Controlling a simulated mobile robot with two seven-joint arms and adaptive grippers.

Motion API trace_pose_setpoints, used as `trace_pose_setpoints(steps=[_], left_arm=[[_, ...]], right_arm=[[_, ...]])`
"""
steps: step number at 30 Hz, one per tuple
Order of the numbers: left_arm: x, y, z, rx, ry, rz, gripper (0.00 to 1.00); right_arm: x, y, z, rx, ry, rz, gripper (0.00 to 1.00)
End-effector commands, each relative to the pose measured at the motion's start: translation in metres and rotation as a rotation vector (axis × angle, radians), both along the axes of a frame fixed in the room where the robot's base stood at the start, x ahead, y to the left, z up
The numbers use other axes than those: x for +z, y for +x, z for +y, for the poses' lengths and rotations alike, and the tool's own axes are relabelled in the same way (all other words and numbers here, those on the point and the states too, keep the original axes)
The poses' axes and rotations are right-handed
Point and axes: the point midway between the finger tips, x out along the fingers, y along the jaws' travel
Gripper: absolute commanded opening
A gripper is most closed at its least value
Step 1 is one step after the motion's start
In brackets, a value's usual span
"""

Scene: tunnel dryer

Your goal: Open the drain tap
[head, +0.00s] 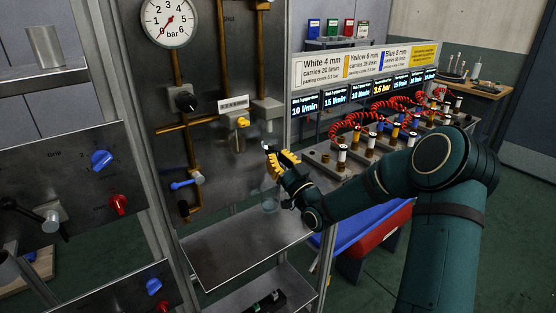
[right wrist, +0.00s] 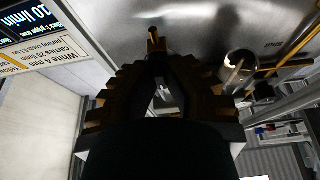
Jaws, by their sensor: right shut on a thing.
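My right gripper (head: 272,160), with yellow fingers, is at the steel panel, just below a brass pipe end. It is shut on a small fitting, mostly hidden by the fingers. In the right wrist view the closed fingers (right wrist: 155,75) point at the panel, and a small brass stub (right wrist: 153,40) shows just past their tips. A clear bowl (head: 269,198) hangs beside and below the gripper. A blue lever (head: 186,183) sits on the lower left pipe, apart from the gripper. No readable label marks the drain tap. My left gripper is out of view.
A pressure gauge (head: 168,20) is at the top of the panel, with a yellow knob (head: 242,122) below right. A steel shelf (head: 235,245) lies under the panel. To the right, a bench holds red coiled hoses (head: 355,124) and several displays.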

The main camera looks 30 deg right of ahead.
Motion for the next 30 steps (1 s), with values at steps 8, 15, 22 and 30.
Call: trace_pose_setpoints(steps=[8, 15, 22, 30], left_arm=[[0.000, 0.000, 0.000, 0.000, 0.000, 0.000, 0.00], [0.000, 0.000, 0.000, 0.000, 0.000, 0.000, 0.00], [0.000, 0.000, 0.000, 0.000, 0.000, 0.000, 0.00], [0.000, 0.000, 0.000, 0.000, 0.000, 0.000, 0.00]], right_arm=[[0.002, 0.000, 0.000, 0.001, 0.000, -0.005, 0.00], [0.001, 0.000, 0.000, 0.000, -0.001, -0.003, 0.41], [-0.001, -0.003, 0.000, 0.000, -0.001, -0.001, 0.41], [-0.017, -0.041, -0.004, -0.003, -0.001, 0.002, 0.41]])
